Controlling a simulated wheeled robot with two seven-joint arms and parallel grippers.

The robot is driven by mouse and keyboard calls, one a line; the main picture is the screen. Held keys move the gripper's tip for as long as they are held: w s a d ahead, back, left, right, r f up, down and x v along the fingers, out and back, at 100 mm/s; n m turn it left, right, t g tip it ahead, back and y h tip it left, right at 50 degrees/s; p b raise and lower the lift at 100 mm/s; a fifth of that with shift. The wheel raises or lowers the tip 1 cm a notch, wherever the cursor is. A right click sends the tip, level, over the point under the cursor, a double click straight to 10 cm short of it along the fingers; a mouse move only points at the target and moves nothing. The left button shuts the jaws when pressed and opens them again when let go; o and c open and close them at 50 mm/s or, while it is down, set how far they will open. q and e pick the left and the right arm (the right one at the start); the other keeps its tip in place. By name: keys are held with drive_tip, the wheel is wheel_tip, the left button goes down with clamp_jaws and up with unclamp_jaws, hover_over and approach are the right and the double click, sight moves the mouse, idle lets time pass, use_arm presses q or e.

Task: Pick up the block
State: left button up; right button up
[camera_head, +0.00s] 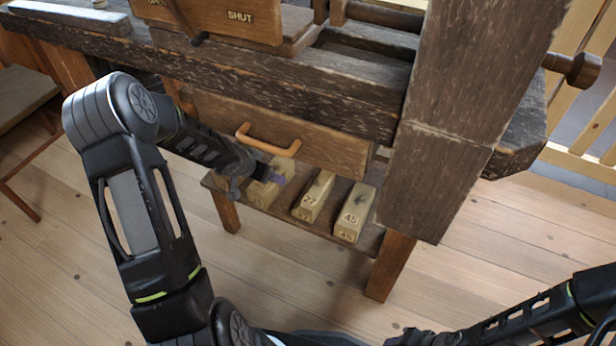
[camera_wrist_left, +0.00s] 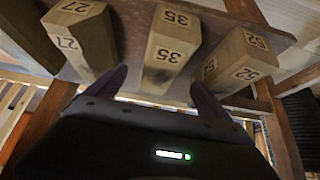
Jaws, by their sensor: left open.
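Wooden blocks with burnt-in numbers stand on a low shelf. In the head view, the block marked 27 (camera_head: 313,196) and the block marked 45 (camera_head: 352,214) are clear, and another block (camera_head: 262,192) is partly hidden by my left gripper (camera_head: 268,174). In the left wrist view, the block marked 35 (camera_wrist_left: 171,50) lies ahead, between the lines of my open left fingers (camera_wrist_left: 160,82). Block 27 (camera_wrist_left: 80,35) is to its left and the block marked 52 (camera_wrist_left: 238,62) to its right. Whether the fingers touch block 35 cannot be told. My right gripper (camera_head: 402,338) is low at the bottom edge, its fingers unclear.
The shelf (camera_head: 328,240) sits under a worn workbench. A drawer with an orange handle (camera_head: 268,142) hangs just above the blocks. A thick dark post (camera_head: 440,185) stands to the right. The wooden floor in front is clear.

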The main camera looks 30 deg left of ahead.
use_arm(q)
drive_tip(key=shift+f, duration=0.1)
drive_tip(key=shift+s+a, duration=0.1)
drive_tip(key=shift+s, duration=0.05)
drive_tip(key=shift+f, duration=0.2)
drive_tip(key=b+x, duration=0.1)
drive_tip(key=x, duration=0.1)
drive_tip(key=shift+f, duration=0.2)
drive_tip(key=shift+r, duration=0.1)
